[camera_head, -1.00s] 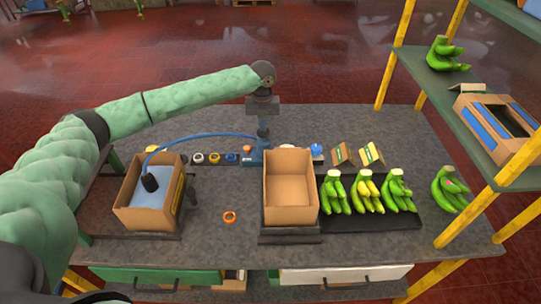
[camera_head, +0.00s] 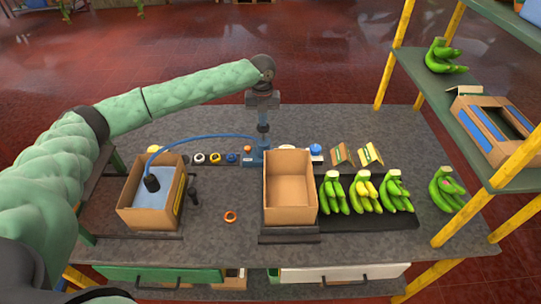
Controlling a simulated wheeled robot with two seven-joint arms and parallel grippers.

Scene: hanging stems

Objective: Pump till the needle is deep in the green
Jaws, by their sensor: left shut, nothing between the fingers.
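A small blue pump-like unit (camera_head: 254,157) with an orange-red button stands at the back of the bench, partly hidden by an open carton. A blue hose (camera_head: 198,137) arcs from it to a black end piece (camera_head: 152,183) on a pale blue bag or lining (camera_head: 148,196) inside the left carton (camera_head: 137,218). My left gripper (camera_head: 263,129) is shut and empty, pointing down just above the blue unit. Whether it touches the unit is unclear. I cannot make out a gauge, needle or green zone. My right gripper is out of view.
An empty open carton (camera_head: 289,213) stands in front of the blue unit. Green banana bunches (camera_head: 364,192) lie on a dark mat at right. Tape rolls (camera_head: 214,158) line the back. A yellow-posted shelf (camera_head: 447,98) rises at right. Bench is clear around an orange ring (camera_head: 230,217).

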